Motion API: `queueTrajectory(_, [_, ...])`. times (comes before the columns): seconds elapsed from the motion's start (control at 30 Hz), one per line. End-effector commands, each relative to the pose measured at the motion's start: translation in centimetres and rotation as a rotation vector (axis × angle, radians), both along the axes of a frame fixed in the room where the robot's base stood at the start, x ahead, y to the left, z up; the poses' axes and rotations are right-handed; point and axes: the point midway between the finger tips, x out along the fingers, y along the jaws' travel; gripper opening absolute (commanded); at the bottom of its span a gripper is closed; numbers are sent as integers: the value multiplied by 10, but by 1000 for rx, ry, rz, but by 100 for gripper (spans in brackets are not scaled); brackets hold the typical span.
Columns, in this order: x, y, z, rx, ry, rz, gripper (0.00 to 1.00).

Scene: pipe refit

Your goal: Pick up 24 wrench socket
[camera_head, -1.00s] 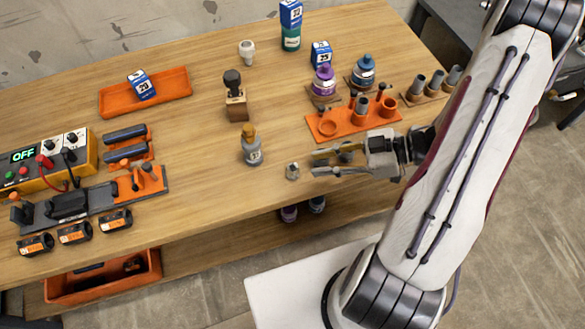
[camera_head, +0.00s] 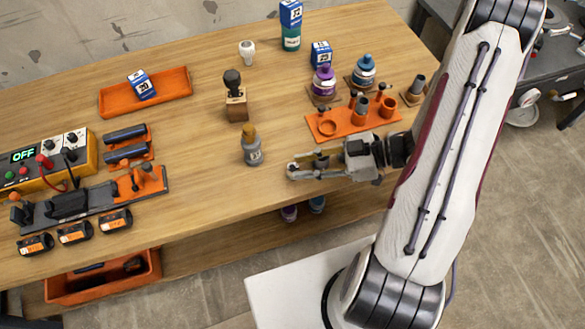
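A small metal socket (camera_head: 293,168) stands on the wooden table near its front edge. Its number cannot be read, so I cannot tell whether it is 24. My gripper (camera_head: 292,170) reaches in low from the right, with its fingertips on either side of this socket. The fingers hide part of it, and I cannot tell whether they touch it. An orange holder (camera_head: 345,126) behind my gripper carries a grey socket-like cylinder (camera_head: 361,108) and an orange ring. Another grey cylinder (camera_head: 418,84) stands on a small wooden base to the right.
A grey bottle with a yellow top (camera_head: 252,150) stands close behind-left of my fingertips. A wooden stamp-like tool (camera_head: 235,100), purple bottle (camera_head: 323,82) and blue bottle (camera_head: 363,70) stand farther back. An orange tray (camera_head: 165,103) is at the back left.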

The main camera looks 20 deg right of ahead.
Motion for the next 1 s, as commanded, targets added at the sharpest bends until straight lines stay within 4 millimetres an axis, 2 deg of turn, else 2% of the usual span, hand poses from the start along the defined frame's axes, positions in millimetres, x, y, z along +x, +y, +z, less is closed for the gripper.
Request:
queueTrajectory(0.17, [3, 7, -3, -1, 0, 1, 24])
queueTrajectory(0.67, [3, 7, -3, -1, 0, 0, 24])
queueTrajectory(0.77, [3, 7, -3, -1, 0, 0, 3])
queueTrajectory(0.8, [3, 7, -3, 0, -1, 0, 0])
queueTrajectory(1.0, [3, 7, -3, 0, -1, 0, 0])
